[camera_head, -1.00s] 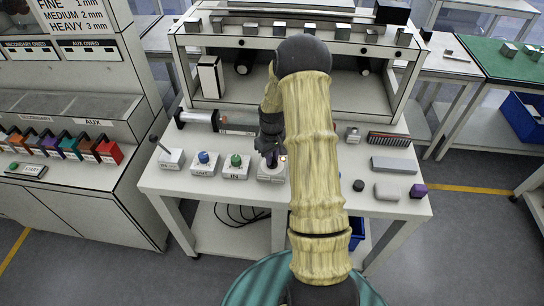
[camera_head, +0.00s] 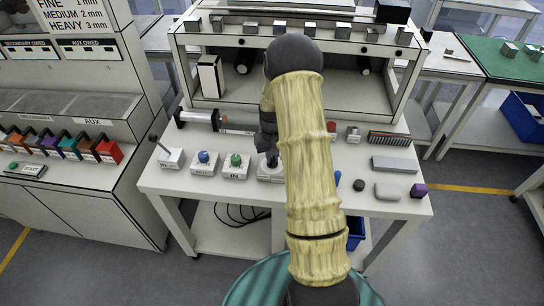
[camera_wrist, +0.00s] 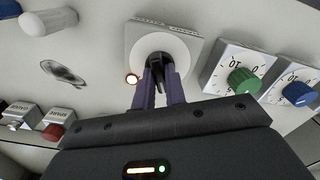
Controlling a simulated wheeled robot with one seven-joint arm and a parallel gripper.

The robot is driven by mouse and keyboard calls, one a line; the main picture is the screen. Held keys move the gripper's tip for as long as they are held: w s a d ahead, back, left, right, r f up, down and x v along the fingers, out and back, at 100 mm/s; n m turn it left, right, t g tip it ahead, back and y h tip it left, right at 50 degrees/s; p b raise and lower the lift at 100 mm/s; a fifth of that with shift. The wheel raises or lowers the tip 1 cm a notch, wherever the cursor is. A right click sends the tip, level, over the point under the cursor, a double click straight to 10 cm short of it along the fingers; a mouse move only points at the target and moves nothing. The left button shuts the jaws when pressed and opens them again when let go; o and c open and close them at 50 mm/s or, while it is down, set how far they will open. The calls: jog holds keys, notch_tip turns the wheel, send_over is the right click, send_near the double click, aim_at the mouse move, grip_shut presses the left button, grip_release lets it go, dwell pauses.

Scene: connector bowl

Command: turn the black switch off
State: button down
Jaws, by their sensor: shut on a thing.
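The black switch (camera_wrist: 157,66) stands on a white plate with a pale round disc (camera_wrist: 178,46) in the wrist view. A small lit orange-white lamp (camera_wrist: 131,79) is at the plate's lower left. My gripper (camera_wrist: 158,80) has its two dark purple fingers closed around the switch's black handle. The fingers hide part of the handle, so its exact setting is hard to read. In the head view, my gripper (camera_head: 271,158) is over the switch's white box (camera_head: 268,175), which my arm partly covers.
A green knob (camera_head: 236,160) and a blue knob (camera_head: 203,157) sit on boxes to the left, with a lever box (camera_head: 171,158) beyond. A shelf rises behind.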

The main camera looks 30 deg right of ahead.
jog(key=m, duration=0.4)
jog(key=shift+m, duration=0.4)
jog(key=c, duration=1.4)
grip_release()
jog(key=shift+c, duration=0.2)
jog(key=shift+r, duration=0.15)
notch_tip(320, 180, up, 17)
jog(key=b, duration=0.1)
jog(key=shift+b, duration=0.3)
jog(key=shift+r, duration=0.1)
